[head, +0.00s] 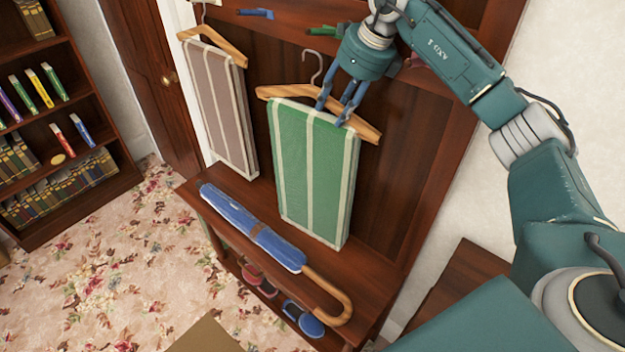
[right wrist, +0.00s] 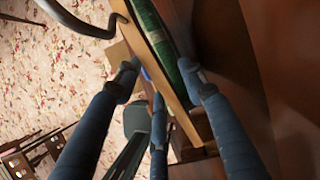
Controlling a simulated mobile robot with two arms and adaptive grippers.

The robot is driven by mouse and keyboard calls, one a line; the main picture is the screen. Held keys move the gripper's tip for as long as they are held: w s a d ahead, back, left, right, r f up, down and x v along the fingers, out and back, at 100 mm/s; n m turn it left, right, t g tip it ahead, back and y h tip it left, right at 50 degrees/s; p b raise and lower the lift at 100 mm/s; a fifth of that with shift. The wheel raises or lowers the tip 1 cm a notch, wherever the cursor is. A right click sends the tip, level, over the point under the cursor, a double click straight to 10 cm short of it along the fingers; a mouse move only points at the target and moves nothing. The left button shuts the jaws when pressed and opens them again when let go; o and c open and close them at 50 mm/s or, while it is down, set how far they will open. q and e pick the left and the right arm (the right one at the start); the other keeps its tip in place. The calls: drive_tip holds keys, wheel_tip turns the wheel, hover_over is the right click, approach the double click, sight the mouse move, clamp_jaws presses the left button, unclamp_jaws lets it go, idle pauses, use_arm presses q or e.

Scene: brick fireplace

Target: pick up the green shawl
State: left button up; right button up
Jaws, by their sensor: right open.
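The green shawl (head: 312,170) has pale stripes and hangs folded over a wooden hanger (head: 268,92) on the dark wood coat rack. My right gripper (head: 334,110) is at the top of the shawl, right of the hanger's metal hook, with its blue fingers pointing down. In the right wrist view the open fingers (right wrist: 158,80) spread on both sides of the hanger bar (right wrist: 136,40) and the green cloth (right wrist: 155,32). I cannot tell whether they touch the cloth. My left gripper is out of view.
A greyish-brown striped shawl (head: 220,105) hangs on another hanger to the left. A blue umbrella (head: 250,228) with a wooden handle lies on the bench (head: 372,285) below. Shoes (head: 302,318) sit underneath. A bookcase (head: 95,195) stands at the left. The flowered carpet (head: 110,270) is mostly clear.

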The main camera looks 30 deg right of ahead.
drive_tip(key=shift+a, duration=0.1)
drive_tip(key=shift+f, duration=0.1)
clamp_jaws()
idle(0.3)
